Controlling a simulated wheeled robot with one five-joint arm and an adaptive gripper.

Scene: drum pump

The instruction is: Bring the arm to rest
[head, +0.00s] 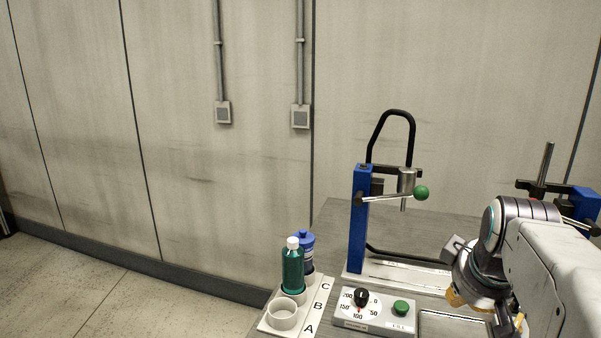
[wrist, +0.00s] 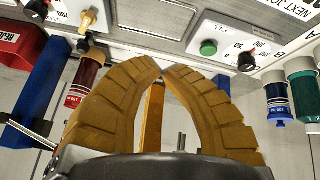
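My arm (head: 545,260) reaches in from the right edge of the head view, over the right part of the grey bench. My gripper (wrist: 161,70) shows large in the wrist view, its two ribbed yellow-brown fingers curving together until the tips meet. I see nothing clamped at the tips. A yellow upright piece (wrist: 153,105) shows between the fingers; I cannot tell what it belongs to. In the head view only bits of the yellow fingers show below the wrist, and the rest is hidden by my arm.
A blue pump stand (head: 358,220) with a green-knobbed lever stands left of my arm. A dial panel (head: 376,316) lies before it. A white rack (head: 268,325) holds a teal bottle (head: 292,268) and a blue bottle (head: 306,247). A red bottle (wrist: 86,82) shows in the wrist view.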

